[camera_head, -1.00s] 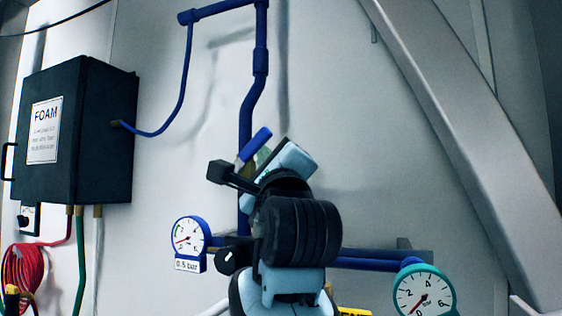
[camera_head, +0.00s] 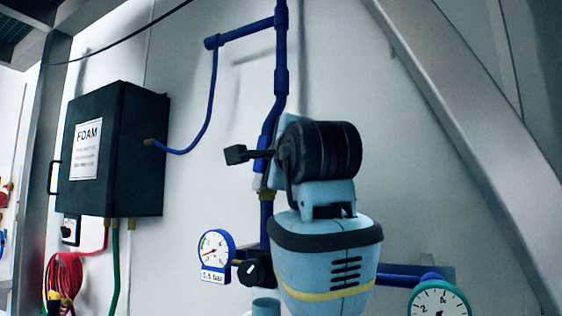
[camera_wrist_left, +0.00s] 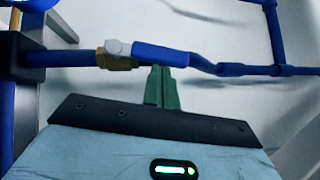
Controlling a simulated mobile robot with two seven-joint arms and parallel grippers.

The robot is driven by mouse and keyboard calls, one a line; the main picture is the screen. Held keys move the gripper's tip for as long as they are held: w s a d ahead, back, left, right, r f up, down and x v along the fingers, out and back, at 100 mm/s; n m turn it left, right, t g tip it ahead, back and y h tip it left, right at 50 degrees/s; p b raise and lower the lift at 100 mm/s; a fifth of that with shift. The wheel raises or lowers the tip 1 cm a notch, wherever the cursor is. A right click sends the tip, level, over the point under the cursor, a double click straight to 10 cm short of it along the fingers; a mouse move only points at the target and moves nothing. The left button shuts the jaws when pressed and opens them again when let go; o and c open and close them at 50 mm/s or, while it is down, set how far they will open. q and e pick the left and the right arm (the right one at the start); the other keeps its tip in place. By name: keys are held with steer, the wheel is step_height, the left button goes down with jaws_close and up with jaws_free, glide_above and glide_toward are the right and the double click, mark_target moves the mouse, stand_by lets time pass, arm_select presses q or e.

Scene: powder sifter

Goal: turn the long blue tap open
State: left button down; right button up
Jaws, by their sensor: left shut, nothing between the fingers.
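The long blue tap's handle (camera_wrist_left: 163,54) shows in the left wrist view, lying nearly in line with the blue pipe from a pale pivot and brass valve body (camera_wrist_left: 118,61). In the head view the brass body (camera_head: 267,194) shows on the upright pipe, while my arm covers much of the handle's area. My left gripper (camera_wrist_left: 161,70) is shut and empty. Its green fingertips are right beside the handle's edge; I cannot tell if they touch. In the head view the fingers are hidden behind my wrist. My right gripper is not in view.
A gauge (camera_head: 215,250) with a blue rim stands left of the pipe, and a teal gauge (camera_head: 438,302) is at lower right. A black FOAM box (camera_head: 118,150) hangs on the left wall. A slanted metal beam (camera_head: 450,120) crosses the right side.

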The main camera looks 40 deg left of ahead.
arm_select(q)
steer(key=shift+s+a+r, duration=0.1)
steer(key=shift+a+r, duration=0.25)
steer(key=shift+a, duration=0.2)
stand_by(0.4)
steer(key=v, duration=0.8)
